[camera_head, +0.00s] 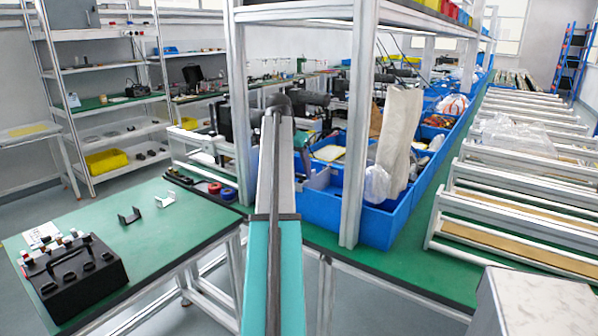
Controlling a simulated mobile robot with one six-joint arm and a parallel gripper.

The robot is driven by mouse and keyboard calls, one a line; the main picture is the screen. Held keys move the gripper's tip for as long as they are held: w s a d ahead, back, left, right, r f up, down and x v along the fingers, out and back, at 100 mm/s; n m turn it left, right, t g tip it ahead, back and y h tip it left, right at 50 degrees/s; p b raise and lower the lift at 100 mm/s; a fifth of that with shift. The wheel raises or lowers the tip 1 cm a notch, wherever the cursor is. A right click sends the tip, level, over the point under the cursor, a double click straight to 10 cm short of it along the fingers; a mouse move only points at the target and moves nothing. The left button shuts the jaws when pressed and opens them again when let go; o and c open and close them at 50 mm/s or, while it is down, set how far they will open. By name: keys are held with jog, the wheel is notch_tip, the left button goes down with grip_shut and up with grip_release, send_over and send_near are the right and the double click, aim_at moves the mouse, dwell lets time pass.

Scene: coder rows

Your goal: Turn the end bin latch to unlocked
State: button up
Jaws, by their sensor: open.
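A row of blue bins (385,228) stands on the green bench top to the right of centre. The nearest bin is at the end of the row, behind a grey upright post. It holds a tall beige sheet (398,135) and clear plastic bags (376,184). I cannot make out a latch on it or tell how one is set. My teal and grey arm reaches up the middle of the view and covers part of the bench and what lies behind. I cannot make out my gripper; the far end of the arm is dark and hides what is beyond it.
A black box with knobs (75,275) sits on the left green table (150,235), near small brackets (130,216) and coloured rolls (228,194). Grey posts (360,120) carry a shelf above the bins. Roller racks (520,205) line the right. Floor shows at the lower left.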

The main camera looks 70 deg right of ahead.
aim_at(301, 177)
jog(key=shift+x, duration=1.1)
jog(key=c, duration=1.1)
jog(key=shift+o, duration=0.3)
